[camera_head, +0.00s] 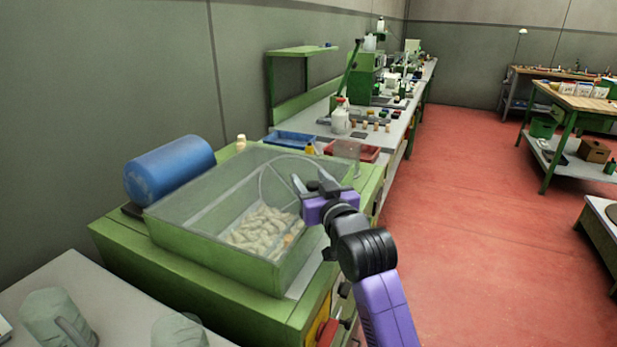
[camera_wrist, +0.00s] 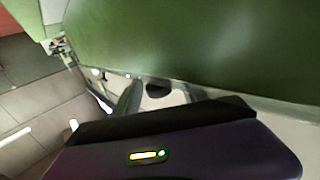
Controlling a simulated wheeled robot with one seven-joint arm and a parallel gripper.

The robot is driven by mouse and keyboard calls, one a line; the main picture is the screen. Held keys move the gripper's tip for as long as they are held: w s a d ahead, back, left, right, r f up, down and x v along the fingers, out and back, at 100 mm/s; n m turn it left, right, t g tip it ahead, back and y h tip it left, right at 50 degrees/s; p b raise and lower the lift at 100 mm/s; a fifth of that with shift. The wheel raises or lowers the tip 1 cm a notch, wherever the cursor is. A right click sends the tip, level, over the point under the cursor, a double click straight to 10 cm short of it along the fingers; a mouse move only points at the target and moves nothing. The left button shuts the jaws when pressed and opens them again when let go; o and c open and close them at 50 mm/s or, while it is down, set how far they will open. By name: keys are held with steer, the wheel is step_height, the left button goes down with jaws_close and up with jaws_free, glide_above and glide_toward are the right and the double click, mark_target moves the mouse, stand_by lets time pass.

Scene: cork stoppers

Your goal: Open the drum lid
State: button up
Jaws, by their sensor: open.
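The drum is a green box-shaped machine (camera_head: 205,262) with a clear lid (camera_head: 215,185) lying over its top. The lid looks closed. Through it I see many pale cork stoppers (camera_head: 262,232) and a curved rim inside. My gripper (camera_head: 312,182) is open and empty, at the right side of the lid, above or beside its right edge; I cannot tell whether it touches. In the wrist view my gripper's fingers (camera_wrist: 158,95) straddle a small dark round part (camera_wrist: 158,88), perhaps a knob, in front of a green surface (camera_wrist: 190,45).
A blue cylinder (camera_head: 169,168) lies behind the lid on the left. A long bench with bottles and trays (camera_head: 352,152) runs behind the machine. The red floor (camera_head: 480,220) to the right is clear.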

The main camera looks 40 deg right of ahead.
steer(key=shift+w+d, duration=0.3)
steer(key=shift+w, duration=0.35)
jaws_close()
stand_by(1.0)
